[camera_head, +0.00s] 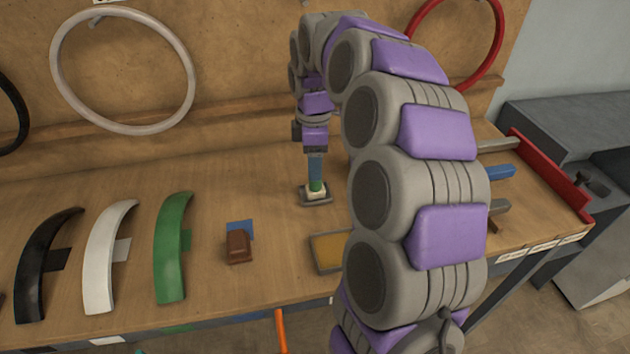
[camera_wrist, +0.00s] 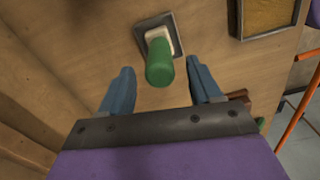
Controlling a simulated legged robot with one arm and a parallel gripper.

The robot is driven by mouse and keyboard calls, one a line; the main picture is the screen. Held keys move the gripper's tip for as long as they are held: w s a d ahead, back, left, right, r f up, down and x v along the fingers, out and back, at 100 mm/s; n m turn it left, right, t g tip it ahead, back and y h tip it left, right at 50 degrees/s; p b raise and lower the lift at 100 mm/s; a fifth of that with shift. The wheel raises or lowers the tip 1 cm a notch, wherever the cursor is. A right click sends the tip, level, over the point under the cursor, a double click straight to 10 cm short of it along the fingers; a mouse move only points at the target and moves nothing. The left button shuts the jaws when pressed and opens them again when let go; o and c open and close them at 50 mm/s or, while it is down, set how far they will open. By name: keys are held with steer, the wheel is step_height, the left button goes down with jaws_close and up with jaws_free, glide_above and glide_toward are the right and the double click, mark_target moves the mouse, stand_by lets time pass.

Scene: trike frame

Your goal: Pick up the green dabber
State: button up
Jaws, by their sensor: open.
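The green dabber (camera_wrist: 159,65) stands upright on a small dark square base plate (camera_wrist: 176,32) with a pale part under its green handle. In the head view the dabber (camera_head: 316,188) is on the wooden bench, below my gripper (camera_head: 315,170). In the wrist view my gripper (camera_wrist: 160,88) is open, with one blue finger on each side of the dabber's handle end. The fingers look apart from the handle. My arm hides part of the bench to the right.
A shallow tray with a tan surface (camera_head: 328,252) lies near the bench front. A brown block (camera_head: 238,246) sits by a blue piece. Green (camera_head: 173,250), white (camera_head: 106,258) and black (camera_head: 40,268) curved fenders lie to the left. A red rail (camera_head: 550,175) edges the right side.

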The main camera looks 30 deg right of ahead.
step_height(320, 180, down, 5)
steer(key=shift+d+r, duration=0.1)
steer(key=c, duration=1.1)
steer(key=shift+r, duration=0.1)
steer(key=shift+r, duration=1.6)
steer(key=shift+s+r, duration=0.1)
steer(key=shift+s, duration=0.1)
steer(key=s+a, duration=0.1)
steer(key=s, duration=0.4)
steer(key=s+a+r+b, duration=0.1)
steer(key=s+a, duration=0.1)
steer(key=s, duration=0.3)
steer(key=s+a, duration=0.1)
steer(key=s, duration=0.4)
steer(key=shift+a+r, duration=0.2)
steer(key=shift+a, duration=0.1)
